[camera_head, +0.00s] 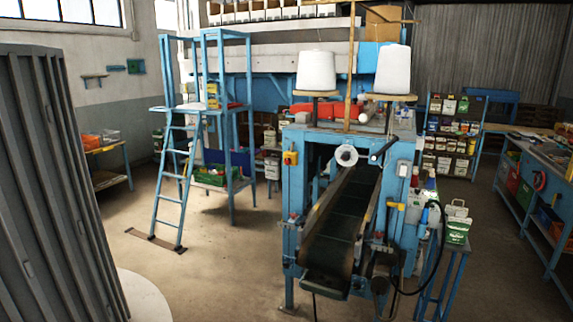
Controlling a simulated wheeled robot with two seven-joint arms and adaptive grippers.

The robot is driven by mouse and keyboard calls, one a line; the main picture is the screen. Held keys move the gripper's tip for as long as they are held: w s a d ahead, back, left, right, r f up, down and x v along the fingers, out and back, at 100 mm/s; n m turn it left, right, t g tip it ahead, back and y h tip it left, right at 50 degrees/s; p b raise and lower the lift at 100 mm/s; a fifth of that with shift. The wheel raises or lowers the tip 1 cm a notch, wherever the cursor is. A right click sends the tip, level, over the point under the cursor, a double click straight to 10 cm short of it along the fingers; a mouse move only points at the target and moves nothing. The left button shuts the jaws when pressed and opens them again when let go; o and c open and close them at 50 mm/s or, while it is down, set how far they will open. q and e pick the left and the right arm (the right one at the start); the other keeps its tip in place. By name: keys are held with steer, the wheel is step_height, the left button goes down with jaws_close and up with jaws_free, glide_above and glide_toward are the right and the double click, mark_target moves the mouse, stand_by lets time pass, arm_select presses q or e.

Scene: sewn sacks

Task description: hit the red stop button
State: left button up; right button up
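A small yellow box with a red spot (290,157), which looks like the red stop button, is fixed to the front left post of the blue sewing machine frame (291,190). It is small in the picture, so its details are unclear. The machine stands a few steps away, right of centre, with a dark sloping conveyor belt (345,215) facing me. Neither of my grippers is in view.
A grey ribbed panel (55,190) stands close on the left. A blue ladder platform (205,120) is behind, left of the machine. A blue stand with green containers (456,225) is right of it, near a workbench (545,165). Open floor (225,260) lies before the machine's left side.

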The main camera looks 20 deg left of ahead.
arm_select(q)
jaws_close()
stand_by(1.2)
